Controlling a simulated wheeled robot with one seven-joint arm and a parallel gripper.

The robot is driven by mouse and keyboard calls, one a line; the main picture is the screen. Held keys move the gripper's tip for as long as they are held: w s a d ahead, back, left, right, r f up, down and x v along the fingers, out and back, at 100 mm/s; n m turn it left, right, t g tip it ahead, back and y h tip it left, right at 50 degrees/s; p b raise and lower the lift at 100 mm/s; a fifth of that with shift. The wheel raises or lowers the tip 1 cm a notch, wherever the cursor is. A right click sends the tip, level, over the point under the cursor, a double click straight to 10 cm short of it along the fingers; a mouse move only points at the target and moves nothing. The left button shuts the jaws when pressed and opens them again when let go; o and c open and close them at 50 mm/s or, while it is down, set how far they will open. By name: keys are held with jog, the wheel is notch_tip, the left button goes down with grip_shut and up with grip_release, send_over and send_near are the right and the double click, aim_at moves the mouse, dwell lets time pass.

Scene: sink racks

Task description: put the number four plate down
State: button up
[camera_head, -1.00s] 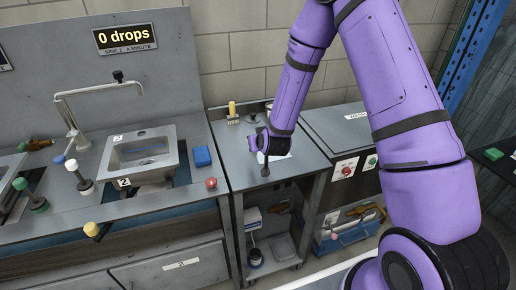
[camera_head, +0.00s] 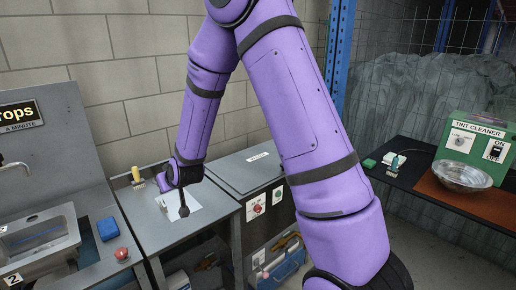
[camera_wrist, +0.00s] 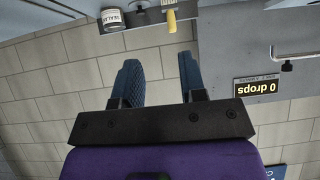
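My gripper (camera_head: 178,196) hangs over the bench beside the sink in the head view. In the wrist view its two dark blue fingers (camera_wrist: 160,72) stand apart, with only block wall showing between them; it is open and empty. A flat white piece (camera_head: 194,213) lies on the bench behind and below the gripper, partly covered by it. It may be the plate, but I cannot read a number on it. No plate shows in the wrist view.
The sink (camera_head: 38,237), blue sponge (camera_head: 108,228) and red button (camera_head: 121,254) are at left. A yellow-handled brush (camera_head: 137,176) stands at the bench's back. At right, a green tint cleaner box (camera_head: 474,138) and metal bowl (camera_head: 462,176) sit on a dark counter.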

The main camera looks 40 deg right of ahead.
jog(key=s+d+r+g, duration=0.2)
jog(key=s+r+g, duration=0.1)
jog(key=s+r, duration=1.45)
jog(key=s+d+r+g, duration=0.1)
jog(key=s+r, duration=0.2)
jog(key=s, duration=0.7)
jog(key=s+d+r+g, duration=0.1)
jog(key=s+d+r, duration=0.1)
jog(key=s, duration=0.8)
jog(key=shift+d+r+h, duration=0.25)
jog(key=shift+r+h, duration=0.05)
jog(key=shift+r, duration=0.6)
jog(key=shift+a, duration=0.1)
